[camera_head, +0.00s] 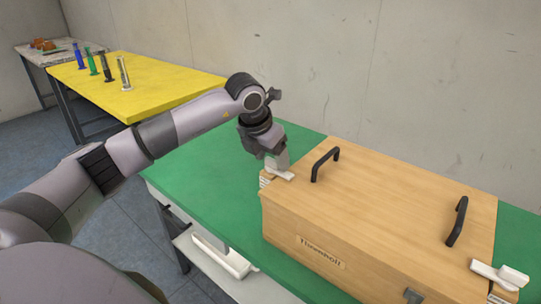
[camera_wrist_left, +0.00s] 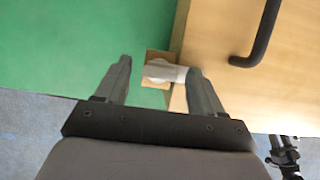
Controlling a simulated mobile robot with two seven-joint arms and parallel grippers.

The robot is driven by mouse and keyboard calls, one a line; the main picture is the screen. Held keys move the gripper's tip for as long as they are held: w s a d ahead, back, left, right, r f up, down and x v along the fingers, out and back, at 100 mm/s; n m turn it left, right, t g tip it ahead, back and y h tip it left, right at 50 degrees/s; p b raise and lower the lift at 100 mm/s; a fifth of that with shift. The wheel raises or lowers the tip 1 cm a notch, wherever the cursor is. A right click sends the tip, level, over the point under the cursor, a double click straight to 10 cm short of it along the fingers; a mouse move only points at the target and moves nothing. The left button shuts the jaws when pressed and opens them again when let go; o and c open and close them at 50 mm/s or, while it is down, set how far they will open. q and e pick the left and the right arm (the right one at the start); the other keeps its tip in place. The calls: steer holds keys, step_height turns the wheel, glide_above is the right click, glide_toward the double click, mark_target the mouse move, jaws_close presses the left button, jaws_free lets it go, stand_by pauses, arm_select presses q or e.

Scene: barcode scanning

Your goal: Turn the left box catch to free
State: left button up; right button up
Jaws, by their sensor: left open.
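The wooden box (camera_head: 370,215) stands on the green table (camera_head: 205,195). The left box catch (camera_head: 281,174) is a small white lever at the box's left edge. In the left wrist view the catch (camera_wrist_left: 163,71) sits on a small brown plate, its white arm pointing toward the box edge. My left gripper (camera_head: 276,160) reaches down over the catch with its fingers open. In the left wrist view the catch shows between the two fingertips, nearer the right one; contact cannot be told.
Two black handles (camera_head: 325,164) (camera_head: 457,221) rise from the lid, one close to my left gripper. A second white catch (camera_head: 499,274) is at the box's right end. A yellow table (camera_head: 150,85) with several upright coloured objects stands behind at left. The green surface left of the box is clear.

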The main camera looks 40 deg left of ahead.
arm_select(q)
steer(key=c, duration=1.1)
steer(key=shift+o, duration=0.2)
